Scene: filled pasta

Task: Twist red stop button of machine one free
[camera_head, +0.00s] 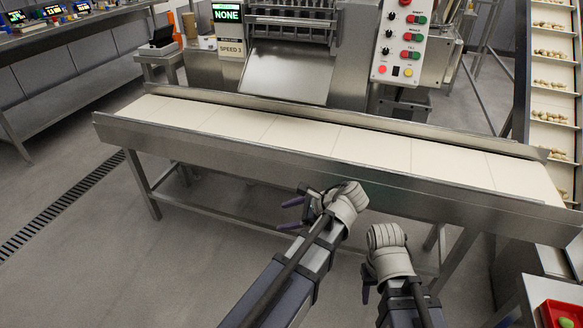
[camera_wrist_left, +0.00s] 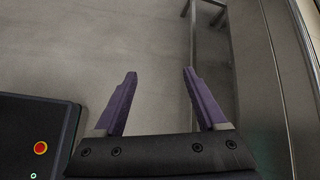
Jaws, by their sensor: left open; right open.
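The machine (camera_head: 290,75) stands behind the conveyor in the head view. Its white control panel (camera_head: 381,60) at the upper right carries several red buttons, green buttons and black knobs. One red button (camera_head: 382,69) sits low on the left, and another (camera_head: 405,2) is at the picture's top edge. I cannot tell which is the stop button. My left gripper (camera_head: 290,213) is in front of the conveyor, well short of the panel. In the left wrist view it is open and empty (camera_wrist_left: 160,73), over bare floor. My right gripper (camera_head: 366,283) is open, lower and to the right, partly hidden by its wrist.
A long conveyor (camera_head: 330,170) with a pale belt lies between my arms and the machine. A sloped conveyor (camera_head: 551,75) with pasta pieces stands at the right. A red tray (camera_head: 545,312) is at the lower right. The floor (camera_head: 110,255) at the left is clear.

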